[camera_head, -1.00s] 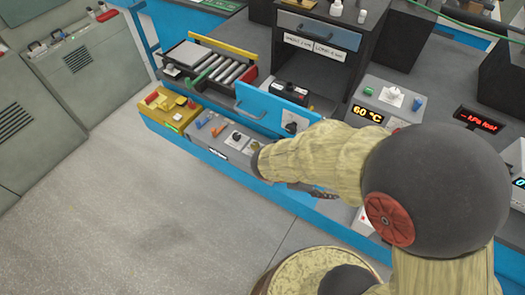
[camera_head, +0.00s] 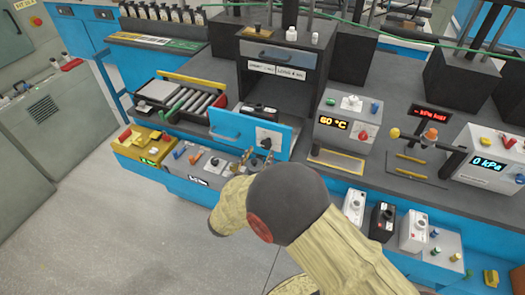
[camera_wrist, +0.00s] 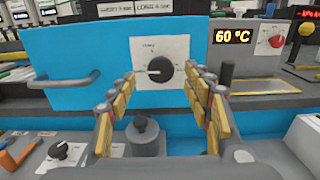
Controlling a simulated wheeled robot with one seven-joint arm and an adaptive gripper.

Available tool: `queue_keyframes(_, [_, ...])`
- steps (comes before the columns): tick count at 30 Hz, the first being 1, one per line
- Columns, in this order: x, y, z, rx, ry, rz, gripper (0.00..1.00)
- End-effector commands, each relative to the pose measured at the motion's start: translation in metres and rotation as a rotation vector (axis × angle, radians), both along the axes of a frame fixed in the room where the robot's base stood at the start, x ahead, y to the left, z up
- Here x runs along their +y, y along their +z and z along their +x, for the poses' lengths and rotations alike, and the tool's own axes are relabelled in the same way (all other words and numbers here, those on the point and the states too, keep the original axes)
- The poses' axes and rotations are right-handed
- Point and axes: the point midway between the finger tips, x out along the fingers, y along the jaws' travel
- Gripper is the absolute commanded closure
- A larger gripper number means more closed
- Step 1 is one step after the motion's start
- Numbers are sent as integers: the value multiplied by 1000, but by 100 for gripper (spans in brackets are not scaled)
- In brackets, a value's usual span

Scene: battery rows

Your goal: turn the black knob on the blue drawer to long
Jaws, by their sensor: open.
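The blue drawer (camera_head: 232,130) stands at the front of the bench, with a bar handle on its left; it also fills the left half of the wrist view (camera_wrist: 80,60). The black knob (camera_wrist: 160,70) sits on a white dial plate on the drawer's right part. Its pointer side faces left in the wrist view; the small print on the plate is hard to read. The knob also shows in the head view (camera_head: 267,143). My gripper (camera_wrist: 161,80) is open and empty, its gold-padded fingers either side of the knob in the picture, apparently short of it. In the head view its fingertips (camera_head: 257,158) are just below the knob.
A grey panel with another black knob (camera_wrist: 62,150) and a grey round post (camera_wrist: 143,130) lies below the drawer. A box reading 60 °C (camera_head: 345,130) stands to the right. A roller tray (camera_head: 190,100) is at the left.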

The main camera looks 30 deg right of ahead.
Motion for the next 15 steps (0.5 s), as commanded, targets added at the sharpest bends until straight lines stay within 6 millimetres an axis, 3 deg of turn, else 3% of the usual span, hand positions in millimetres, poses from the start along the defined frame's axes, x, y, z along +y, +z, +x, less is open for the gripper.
queue_keyframes(6, [-24, -1, 17, -1, -3, 1, 50])
queue_keyframes(15, [-32, 0, 24, -1, 0, 1, 50])
